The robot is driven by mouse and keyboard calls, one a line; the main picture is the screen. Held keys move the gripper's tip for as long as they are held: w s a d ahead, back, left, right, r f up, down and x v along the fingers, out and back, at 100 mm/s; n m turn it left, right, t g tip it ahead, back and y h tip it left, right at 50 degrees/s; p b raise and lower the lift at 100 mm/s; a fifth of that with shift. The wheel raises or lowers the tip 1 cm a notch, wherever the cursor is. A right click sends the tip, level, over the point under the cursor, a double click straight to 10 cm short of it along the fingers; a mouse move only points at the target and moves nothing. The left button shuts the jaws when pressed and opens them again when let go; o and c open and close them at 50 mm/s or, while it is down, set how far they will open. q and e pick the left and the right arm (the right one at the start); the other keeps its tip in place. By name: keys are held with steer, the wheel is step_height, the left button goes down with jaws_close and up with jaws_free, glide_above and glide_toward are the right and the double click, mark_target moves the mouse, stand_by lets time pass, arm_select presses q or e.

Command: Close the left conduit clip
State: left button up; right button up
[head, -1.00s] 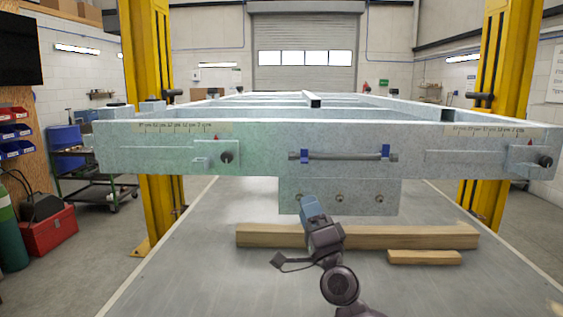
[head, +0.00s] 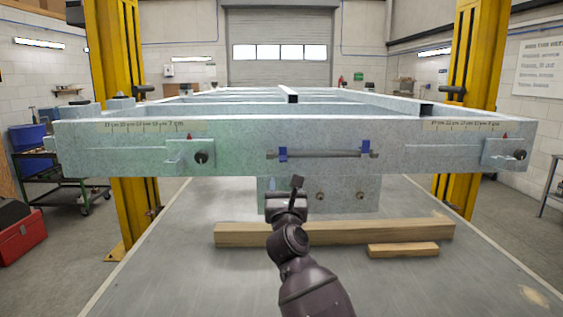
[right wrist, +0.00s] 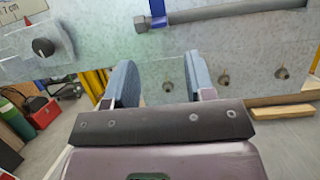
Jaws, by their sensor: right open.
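The left conduit clip (head: 283,154) is a small blue clip on the front face of the grey metal trailer frame (head: 120,145). It sits at the left end of a grey conduit (head: 325,154). It also shows at the top of the right wrist view (right wrist: 157,14), next to a grey end fitting. Whether it is open or closed is too small to tell. A second blue clip (head: 365,147) is at the right end. My right gripper (head: 297,183) is below the left clip, apart from it. Its two blue-grey fingers are spread and empty in the right wrist view (right wrist: 161,80). My left gripper is not visible.
A plate (head: 345,195) with round holes hangs below the frame behind my right gripper. Black knobs (head: 201,157) stick out from the frame on both sides. Wooden beams (head: 385,230) lie on the grey surface below. Yellow posts (head: 130,190) flank the frame.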

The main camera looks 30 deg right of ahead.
mark_target(283, 161)
steer(key=p+x, duration=0.1)
steer(key=x, duration=0.8)
steer(key=shift+w+d+r, duration=0.1)
steer(key=shift+w+r, duration=0.15)
steer(key=shift+w, duration=0.1)
jaws_close()
steer(key=c, duration=0.9)
jaws_free()
